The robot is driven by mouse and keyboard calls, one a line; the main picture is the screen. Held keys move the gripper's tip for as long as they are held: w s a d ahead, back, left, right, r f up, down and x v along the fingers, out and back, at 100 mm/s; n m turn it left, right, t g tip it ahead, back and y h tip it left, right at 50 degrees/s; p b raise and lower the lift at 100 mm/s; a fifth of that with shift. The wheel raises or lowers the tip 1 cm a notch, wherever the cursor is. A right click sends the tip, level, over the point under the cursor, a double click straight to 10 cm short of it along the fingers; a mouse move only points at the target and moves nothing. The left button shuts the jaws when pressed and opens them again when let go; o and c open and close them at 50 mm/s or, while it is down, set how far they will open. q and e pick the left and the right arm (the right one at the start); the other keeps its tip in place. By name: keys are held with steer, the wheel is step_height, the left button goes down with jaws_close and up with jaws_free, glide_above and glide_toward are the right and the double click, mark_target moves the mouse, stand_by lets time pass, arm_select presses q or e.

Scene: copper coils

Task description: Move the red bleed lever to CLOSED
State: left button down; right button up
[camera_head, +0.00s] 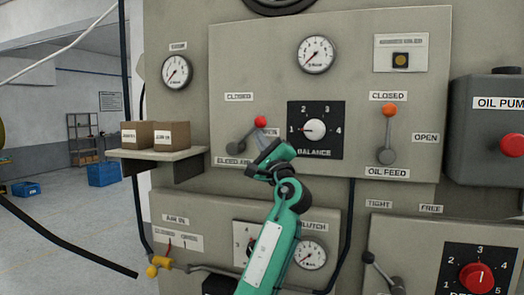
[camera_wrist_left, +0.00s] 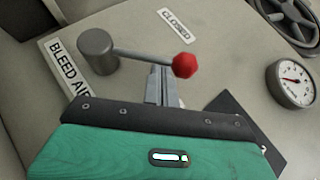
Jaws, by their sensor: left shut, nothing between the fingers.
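The red bleed lever (camera_head: 261,122) is a grey pivot with a rod and red ball knob on the upper panel. It tilts up and right, between a CLOSED label (camera_head: 239,97) above and an OPEN label partly hidden behind my gripper. My left gripper (camera_head: 262,143) is shut and empty, just below the red knob. In the left wrist view the red knob (camera_wrist_left: 184,65) is right beside my fingertips (camera_wrist_left: 160,72), and the rod runs left to the grey pivot (camera_wrist_left: 96,48). I cannot tell whether the fingers touch the lever. My right gripper is not in view.
To the right are the BALANCE dial (camera_head: 314,130) and the orange-knobbed oil feed lever (camera_head: 388,130). A shelf (camera_head: 160,154) with two small boxes juts out at left. A yellow air valve (camera_head: 157,265) and a gauge (camera_head: 309,254) are below.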

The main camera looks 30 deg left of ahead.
arm_select(q)
steer(key=r+n+g, duration=0.1)
steer(key=a+r+n+g+h, duration=0.1)
steer(key=n+g, duration=0.1)
steer(key=shift+s+r+p, duration=0.1)
steer(key=shift+r+p, duration=0.1)
steer(key=shift+p, duration=0.1)
steer(key=shift+s+a+r+n+g+h+p, duration=0.2)
steer(key=shift+a+r+n+g+h, duration=0.2)
steer(key=shift+a+r+n, duration=0.15)
steer(key=shift+s+a+r+n+g+h+p, duration=0.1)
steer(key=shift+a+r+n+g+h+p, duration=0.25)
steer(key=shift+a, duration=0.35)
steer(key=shift+s+a+r+n+g+h+p, duration=0.15)
steer(key=shift+a+r+n+g+h, duration=0.25)
steer(key=shift+a+n, duration=0.2)
steer(key=shift+r, duration=0.1)
